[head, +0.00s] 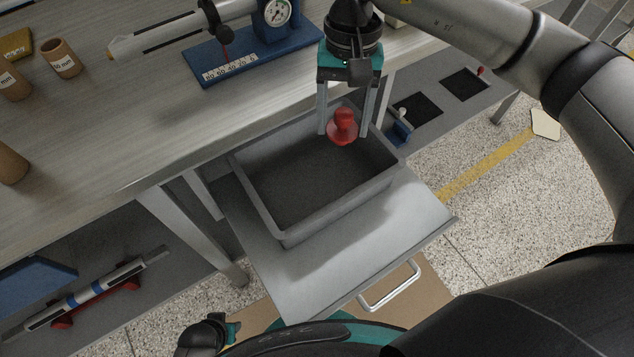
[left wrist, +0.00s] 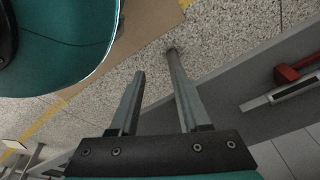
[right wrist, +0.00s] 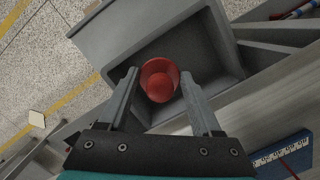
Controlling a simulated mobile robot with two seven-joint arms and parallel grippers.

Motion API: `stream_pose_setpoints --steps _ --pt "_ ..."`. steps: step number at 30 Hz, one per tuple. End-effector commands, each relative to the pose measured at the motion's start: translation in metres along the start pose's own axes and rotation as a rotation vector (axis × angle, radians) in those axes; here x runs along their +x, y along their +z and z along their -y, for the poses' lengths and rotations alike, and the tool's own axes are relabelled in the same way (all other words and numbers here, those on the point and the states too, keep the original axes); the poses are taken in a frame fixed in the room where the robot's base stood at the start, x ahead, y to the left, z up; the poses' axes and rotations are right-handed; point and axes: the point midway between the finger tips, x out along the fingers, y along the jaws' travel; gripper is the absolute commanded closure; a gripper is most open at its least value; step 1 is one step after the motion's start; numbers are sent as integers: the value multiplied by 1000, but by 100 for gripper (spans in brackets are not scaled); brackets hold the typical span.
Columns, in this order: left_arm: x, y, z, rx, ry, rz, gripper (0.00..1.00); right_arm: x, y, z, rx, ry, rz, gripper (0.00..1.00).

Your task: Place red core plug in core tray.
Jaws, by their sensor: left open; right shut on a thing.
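The red core plug (head: 343,128) is between the fingers of my right gripper (head: 344,130), which is shut on it. The plug is over the far right part of the core tray (head: 277,229), a grey open bin with an empty dark floor. In the right wrist view the plug (right wrist: 160,82) shows between the fingertips (right wrist: 159,78), with the tray (right wrist: 222,32) behind it. I cannot tell how high above the tray floor it is. My left gripper (left wrist: 155,65) is open and empty, over the speckled floor in the left wrist view.
The tray stands on a pulled-out drawer (head: 345,250) with a metal handle (head: 391,287). The workbench (head: 120,130) is beside it, carrying a blue gauge stand (head: 240,58) and brown cardboard tubes (head: 62,58). A lower shelf holds a grey rod on red supports (head: 95,292).

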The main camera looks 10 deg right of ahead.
Motion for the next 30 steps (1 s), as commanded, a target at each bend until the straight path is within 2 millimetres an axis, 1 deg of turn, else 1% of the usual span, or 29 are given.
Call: stream_pose_setpoints --steps 1,3,11,14,21,30 --pt "0 -6 -3 -2 3 -5 53 12 -2 3 28 -4 6 88" --pt "-6 -13 -5 -3 7 -6 53 21 -5 6 64 -9 9 88" --pt "-18 -26 -10 -6 13 -8 53 39 -9 10 131 -13 16 88" --pt "-23 -32 -12 -7 16 -11 53 52 -11 10 133 -13 17 88" --pt "-45 -47 -18 -12 26 -15 53 96 -16 9 131 -12 18 88" --pt "-75 -77 -15 -16 23 -76 53 158 -25 9 131 -13 18 88"
